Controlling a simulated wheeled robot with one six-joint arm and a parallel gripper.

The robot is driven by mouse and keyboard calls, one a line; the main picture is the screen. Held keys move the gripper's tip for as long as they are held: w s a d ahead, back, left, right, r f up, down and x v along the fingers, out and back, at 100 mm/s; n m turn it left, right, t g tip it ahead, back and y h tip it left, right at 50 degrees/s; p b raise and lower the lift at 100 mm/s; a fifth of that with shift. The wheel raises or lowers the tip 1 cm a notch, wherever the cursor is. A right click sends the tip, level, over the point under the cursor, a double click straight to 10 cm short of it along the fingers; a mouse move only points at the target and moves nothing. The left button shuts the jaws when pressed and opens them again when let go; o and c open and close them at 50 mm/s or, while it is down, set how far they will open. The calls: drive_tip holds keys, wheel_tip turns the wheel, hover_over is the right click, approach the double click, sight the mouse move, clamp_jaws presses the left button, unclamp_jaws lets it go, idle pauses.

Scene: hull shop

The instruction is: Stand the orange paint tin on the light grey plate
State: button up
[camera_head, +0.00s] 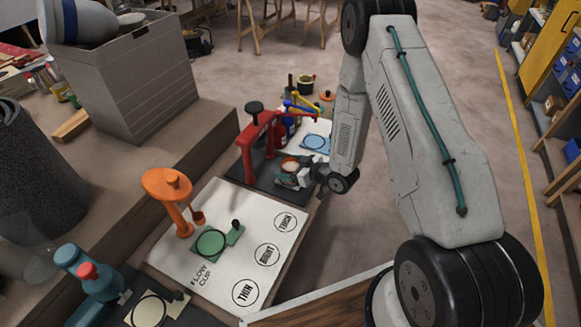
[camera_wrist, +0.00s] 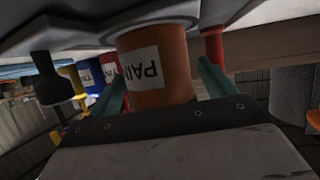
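The orange paint tin (camera_wrist: 158,72), with a white label, is between the two teal fingers of my gripper (camera_wrist: 165,85) in the wrist view. The wrist view is upside down, with the tin's base near a dark surface at the top. In the head view the tin (camera_head: 290,164) is upright over the dark base of the red stand, with my gripper (camera_head: 297,178) at its right.
The red stand (camera_head: 246,146) rises close to the tin's left. A white sheet (camera_head: 228,275) in front carries a green plate (camera_head: 210,243) and an orange stand (camera_head: 168,183). A blue plate (camera_head: 315,142) lies behind. A pale plate (camera_head: 147,313) is at bottom left.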

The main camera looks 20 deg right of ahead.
drive_tip(key=shift+s+d+r, duration=0.15)
drive_tip(key=shift+s+r, duration=0.05)
drive_tip(key=v, duration=1.1)
drive_tip(key=w+d+r+g+h, duration=0.25)
drive_tip(key=d+r+h, duration=0.3)
drive_tip(key=r, duration=0.65)
drive_tip(key=s+r+m+g+h, duration=0.25)
drive_tip(key=s+r+h, duration=0.2)
drive_tip(key=r, duration=0.65)
drive_tip(key=s+a+r+m+g, duration=0.1)
drive_tip(key=s+r, duration=0.3)
drive_tip(key=s, duration=0.4)
drive_tip(key=s+a+r+m+g+y, duration=0.1)
drive_tip(key=s+a+r, duration=0.3)
drive_tip(key=s, duration=0.5)
drive_tip(key=s+a+r+m+g+y, duration=0.1)
drive_tip(key=s+a+r+m+g, duration=0.1)
drive_tip(key=s+r, duration=0.4)
drive_tip(key=s+a+g, duration=0.1)
drive_tip(key=s, duration=0.2)
drive_tip(key=shift+s+a, duration=0.2)
drive_tip(key=shift+a, duration=0.05)
